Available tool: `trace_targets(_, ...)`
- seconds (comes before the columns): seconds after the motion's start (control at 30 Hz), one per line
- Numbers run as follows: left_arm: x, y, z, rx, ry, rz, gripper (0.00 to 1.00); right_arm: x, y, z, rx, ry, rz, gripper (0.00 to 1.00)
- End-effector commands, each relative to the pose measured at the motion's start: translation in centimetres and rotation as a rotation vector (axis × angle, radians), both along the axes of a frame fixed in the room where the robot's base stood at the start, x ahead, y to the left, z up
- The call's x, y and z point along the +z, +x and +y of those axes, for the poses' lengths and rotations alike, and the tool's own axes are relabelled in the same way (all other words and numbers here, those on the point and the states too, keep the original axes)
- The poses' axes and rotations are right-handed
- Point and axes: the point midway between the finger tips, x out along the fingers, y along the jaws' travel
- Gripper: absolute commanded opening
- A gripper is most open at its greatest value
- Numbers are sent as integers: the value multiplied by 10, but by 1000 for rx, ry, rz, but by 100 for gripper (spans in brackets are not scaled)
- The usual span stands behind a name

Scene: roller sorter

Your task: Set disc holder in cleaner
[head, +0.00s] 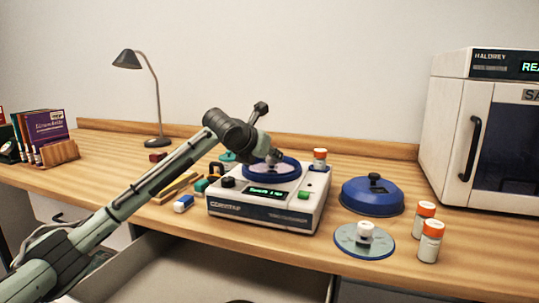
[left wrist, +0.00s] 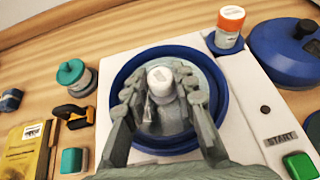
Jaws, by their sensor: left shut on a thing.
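The cleaner (head: 265,211) is a white box with a lit display, a green button and a round blue bowl (left wrist: 124,73) on top. My left gripper (head: 274,158) is over the bowl, pointing down. In the left wrist view its fingers (left wrist: 160,88) are closed around the white knob (left wrist: 160,77) of a grey disc holder. The disc holder lies within the bowl's rim; I cannot tell whether it rests on the bottom. Another grey disc (head: 350,243) with a white knob lies on the table, right of the cleaner. My right gripper is not in view.
A blue lid (head: 372,197) with a black knob sits right of the cleaner. Orange-capped bottles (head: 430,242) stand at the right front, and another (left wrist: 230,27) stands at the cleaner's back corner. Small items crowd the cleaner's left. A large white machine (head: 480,130) stands far right.

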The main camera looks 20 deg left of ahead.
Motion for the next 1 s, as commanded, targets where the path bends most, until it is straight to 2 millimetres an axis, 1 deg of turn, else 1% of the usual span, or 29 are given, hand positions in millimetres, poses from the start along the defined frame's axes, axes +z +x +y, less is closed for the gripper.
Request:
trace_targets(0.13, 2, 0, 0, 0, 0, -3, 0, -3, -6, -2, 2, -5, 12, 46)
trace_targets(0.27, -1, 0, 0, 0, 0, -2, 0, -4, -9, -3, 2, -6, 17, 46)
trace_targets(0.3, -2, 0, 0, 0, 1, -2, 28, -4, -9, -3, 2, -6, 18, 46)
trace_targets(0.47, -2, 0, 0, 0, 0, -1, 47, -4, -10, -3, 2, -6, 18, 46)
trace_targets(0.7, -1, 0, 0, 0, 0, -1, 47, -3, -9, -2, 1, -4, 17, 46)
trace_targets(0.83, 3, -1, 0, 0, 0, -2, 47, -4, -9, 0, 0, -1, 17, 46)
trace_targets(0.93, 9, -13, 2, -1, 1, -4, 47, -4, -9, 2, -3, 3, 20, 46)
trace_targets(1.0, 16, -24, 4, 0, 2, -5, 47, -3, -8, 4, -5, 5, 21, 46)
